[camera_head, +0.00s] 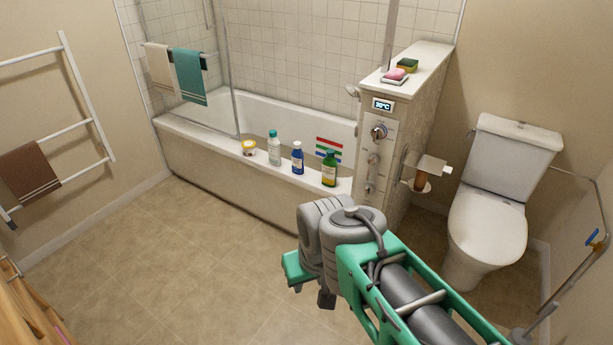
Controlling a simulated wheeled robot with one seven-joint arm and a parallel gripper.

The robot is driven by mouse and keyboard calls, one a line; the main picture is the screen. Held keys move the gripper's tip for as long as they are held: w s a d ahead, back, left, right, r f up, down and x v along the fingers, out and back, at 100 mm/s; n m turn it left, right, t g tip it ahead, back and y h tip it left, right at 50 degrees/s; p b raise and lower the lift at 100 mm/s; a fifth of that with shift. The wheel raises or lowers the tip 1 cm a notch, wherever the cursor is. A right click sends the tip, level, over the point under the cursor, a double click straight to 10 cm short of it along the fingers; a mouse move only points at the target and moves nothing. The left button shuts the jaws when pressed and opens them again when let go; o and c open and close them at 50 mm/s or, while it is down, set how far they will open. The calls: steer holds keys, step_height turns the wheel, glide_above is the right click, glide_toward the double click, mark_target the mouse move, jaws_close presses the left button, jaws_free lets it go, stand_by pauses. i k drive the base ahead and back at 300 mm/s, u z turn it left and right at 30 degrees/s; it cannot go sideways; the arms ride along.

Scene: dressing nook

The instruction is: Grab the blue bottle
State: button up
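The blue bottle (297,161) stands upright on the front rim of the bathtub, with a pale label on its body. It stands between a white bottle with a teal cap (274,150) on its left and a green bottle with a yellow label (329,170) on its right. My arm reaches in from the lower right. Its grey and green end part (298,268) is in front of the tub, nearer to me than the bottles and apart from them. I cannot make out the fingers or whether they are open.
A white and yellow tub (249,148) stands left of the bottles on the bathtub rim (205,134). A tiled half-wall (425,85) with soap and a sponge rises to the right. A toilet (487,225) is farther right. The floor (170,255) at left is clear.

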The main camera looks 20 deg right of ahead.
mark_target(297, 155)
steer(key=u, duration=0.2)
steer(key=k, duration=0.3)
steer(key=z, duration=1)
steer(key=i, duration=1.7)
steer(key=u, duration=1.6)
steer(key=i, duration=1.05)
steer(key=u, duration=0.25)
